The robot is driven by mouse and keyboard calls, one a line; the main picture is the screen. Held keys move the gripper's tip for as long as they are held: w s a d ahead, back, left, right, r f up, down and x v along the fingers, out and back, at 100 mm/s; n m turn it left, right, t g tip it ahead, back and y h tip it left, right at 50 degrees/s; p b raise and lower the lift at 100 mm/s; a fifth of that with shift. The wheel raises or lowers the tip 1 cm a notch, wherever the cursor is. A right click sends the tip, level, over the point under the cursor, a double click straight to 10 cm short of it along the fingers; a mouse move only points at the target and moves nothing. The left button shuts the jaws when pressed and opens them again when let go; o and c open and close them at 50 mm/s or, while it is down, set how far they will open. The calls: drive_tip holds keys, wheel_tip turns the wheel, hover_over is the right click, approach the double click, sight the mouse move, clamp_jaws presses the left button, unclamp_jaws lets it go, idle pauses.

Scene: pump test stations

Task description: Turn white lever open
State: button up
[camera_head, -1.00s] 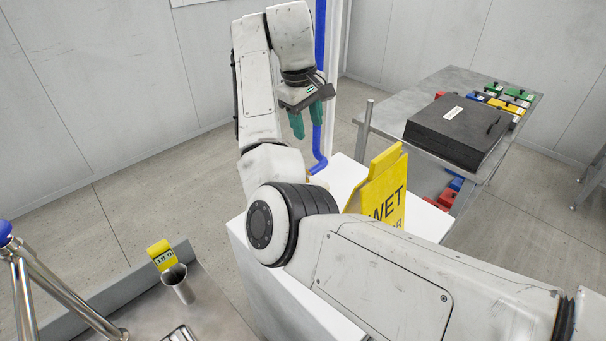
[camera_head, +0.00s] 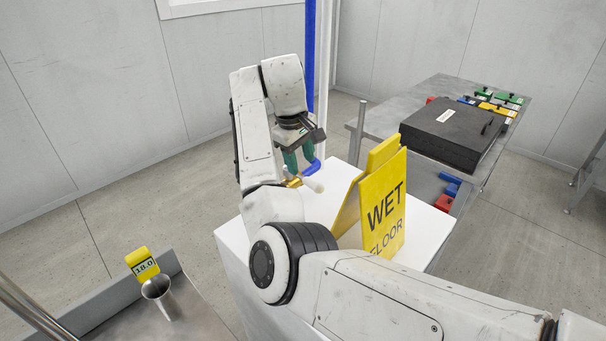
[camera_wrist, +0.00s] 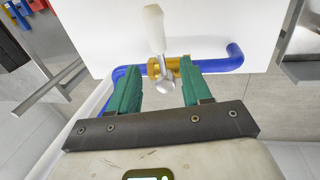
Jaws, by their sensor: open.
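The white lever (camera_wrist: 154,28) sticks out from a brass valve (camera_wrist: 160,67) on a blue pipe (camera_wrist: 234,60), and points to the top of the wrist view. In the head view, the white lever's rounded end (camera_head: 315,185) and the brass valve (camera_head: 292,182) show just below my gripper (camera_head: 299,165). My gripper (camera_wrist: 158,76) is open, with green fingers. In the wrist view, its fingertips lie left and right of the valve, with a silver part of the valve between them. The lever lies beyond the tips. I cannot tell whether a finger touches anything.
A yellow wet floor sign (camera_head: 383,205) stands on the white block (camera_head: 240,262), right of the valve. A black case (camera_head: 455,132) lies on a metal table behind.

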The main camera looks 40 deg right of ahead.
sight(304, 177)
drive_tip(key=shift+d+f, duration=0.2)
drive_tip(key=shift+f, duration=0.7)
drive_tip(key=shift+d+f, duration=0.15)
drive_tip(key=shift+f, duration=0.7)
drive_tip(key=shift+d+f, duration=0.2)
drive_tip(key=shift+f, duration=0.7)
drive_tip(key=shift+c, duration=0.3)
clamp_jaws()
